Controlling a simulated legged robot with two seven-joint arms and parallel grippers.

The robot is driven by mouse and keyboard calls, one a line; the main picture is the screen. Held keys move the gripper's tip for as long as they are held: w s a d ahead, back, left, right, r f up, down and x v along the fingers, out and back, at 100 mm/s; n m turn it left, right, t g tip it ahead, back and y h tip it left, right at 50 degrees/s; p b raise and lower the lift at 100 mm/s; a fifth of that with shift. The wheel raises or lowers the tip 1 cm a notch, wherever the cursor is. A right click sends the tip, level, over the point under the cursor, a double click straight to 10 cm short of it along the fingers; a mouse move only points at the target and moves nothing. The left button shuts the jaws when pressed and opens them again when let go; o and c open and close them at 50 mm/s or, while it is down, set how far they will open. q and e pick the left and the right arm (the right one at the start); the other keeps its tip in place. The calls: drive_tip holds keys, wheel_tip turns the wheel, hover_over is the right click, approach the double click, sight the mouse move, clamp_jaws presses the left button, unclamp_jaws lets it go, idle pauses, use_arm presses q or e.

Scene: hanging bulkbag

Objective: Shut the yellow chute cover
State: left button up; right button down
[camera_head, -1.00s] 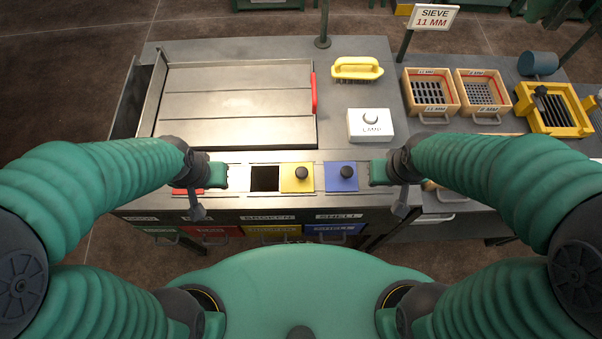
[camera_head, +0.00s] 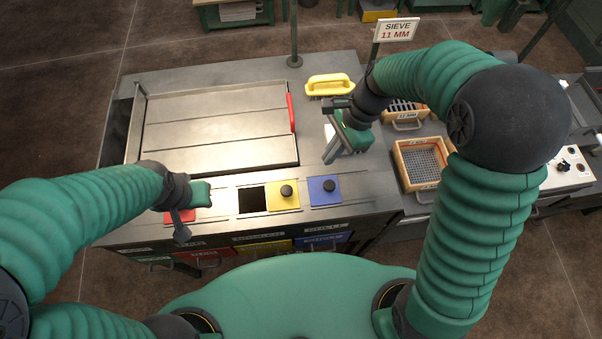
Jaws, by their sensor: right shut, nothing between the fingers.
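The yellow chute cover (camera_head: 275,204) is a flat plate with a black knob, on the pale strip at the bench front. A dark square chute opening (camera_head: 251,200) shows uncovered just left of it. The blue cover (camera_head: 325,195) lies to its right. My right gripper (camera_head: 334,156) is shut and empty, above the bench behind the blue cover, apart from the yellow one. My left gripper (camera_head: 203,194) hangs left of the opening, over the red cover (camera_head: 181,217), partly hiding it. I cannot tell whether its fingers are open.
A yellow brush (camera_head: 329,85) lies at the back. The white lamp box is mostly hidden behind my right gripper. A wooden sieve (camera_head: 422,163) stands to the right.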

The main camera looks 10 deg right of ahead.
approach(294, 192)
drive_tip(key=d+f, duration=0.1)
drive_tip(key=f, duration=0.1)
drive_tip(key=d+f, duration=0.1)
drive_tip(key=shift+w+d+f, duration=0.3)
drive_tip(key=shift+d+f, duration=0.05)
drive_tip(key=shift+f, duration=0.05)
drive_tip(key=a, duration=0.3)
drive_tip(key=shift+s+a+f, duration=0.2)
drive_tip(key=shift+s+f, duration=0.1)
drive_tip(key=shift+s, duration=0.05)
drive_tip(key=shift+s+a, duration=0.2)
drive_tip(key=shift+a, duration=0.25)
